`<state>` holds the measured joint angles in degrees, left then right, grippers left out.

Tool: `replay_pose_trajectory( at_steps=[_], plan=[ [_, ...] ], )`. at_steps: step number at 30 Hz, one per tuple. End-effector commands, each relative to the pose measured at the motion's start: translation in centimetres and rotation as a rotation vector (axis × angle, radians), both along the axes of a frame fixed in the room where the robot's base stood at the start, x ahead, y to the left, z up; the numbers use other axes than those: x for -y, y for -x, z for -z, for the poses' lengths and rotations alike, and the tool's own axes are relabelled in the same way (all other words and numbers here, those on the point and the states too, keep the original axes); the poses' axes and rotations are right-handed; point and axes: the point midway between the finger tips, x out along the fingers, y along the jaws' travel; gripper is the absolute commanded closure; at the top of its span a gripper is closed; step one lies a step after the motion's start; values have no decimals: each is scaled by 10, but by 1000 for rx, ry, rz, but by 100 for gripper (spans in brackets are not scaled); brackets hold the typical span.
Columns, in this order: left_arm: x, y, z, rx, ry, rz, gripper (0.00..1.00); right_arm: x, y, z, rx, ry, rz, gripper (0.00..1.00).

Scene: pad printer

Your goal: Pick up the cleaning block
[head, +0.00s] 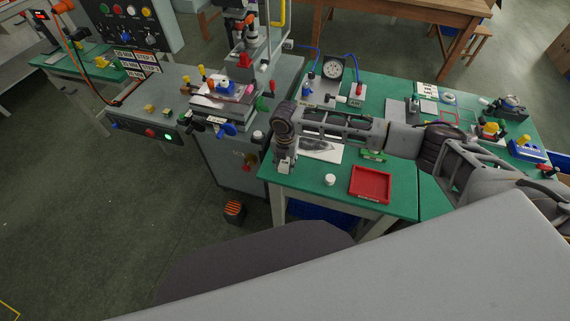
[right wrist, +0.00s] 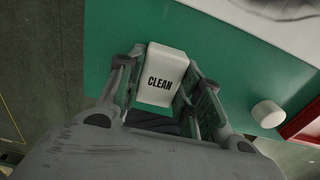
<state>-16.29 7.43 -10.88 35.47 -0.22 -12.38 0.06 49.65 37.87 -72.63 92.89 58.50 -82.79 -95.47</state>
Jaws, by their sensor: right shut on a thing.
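The cleaning block (right wrist: 161,74) is a white block with the word CLEAN on it. In the right wrist view it sits between the two fingers of my right gripper (right wrist: 158,88), which is shut on it. Green table top shows around the block; I cannot tell whether it touches the table. In the head view my right gripper (head: 284,166) points down over the front left corner of the green table (head: 301,184). The block cannot be made out there, as the gripper hides it. My left gripper is not in view.
A small white round pot (head: 330,180) and a red tray (head: 371,185) stand to the right of the gripper. A white sheet with a dark smear (head: 320,152) lies behind them.

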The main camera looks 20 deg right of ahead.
Motion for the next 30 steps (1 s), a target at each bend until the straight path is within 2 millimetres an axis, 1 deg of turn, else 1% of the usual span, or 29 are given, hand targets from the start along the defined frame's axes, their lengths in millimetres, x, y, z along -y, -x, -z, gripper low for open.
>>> replay_pose_trajectory(
  at_steps=[7,13,19,24,27,30],
  plan=[
    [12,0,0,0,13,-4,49,0,-1,-7,1,0,1,89],
    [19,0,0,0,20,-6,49,0,-1,-28,3,-1,0,89],
    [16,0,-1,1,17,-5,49,0,-1,-58,2,0,0,89],
    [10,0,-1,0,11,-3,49,0,-1,-81,2,-1,0,89],
    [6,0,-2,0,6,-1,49,0,-1,-91,1,0,0,89],
    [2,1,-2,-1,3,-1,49,0,-1,-97,1,0,1,89]
  ],
)
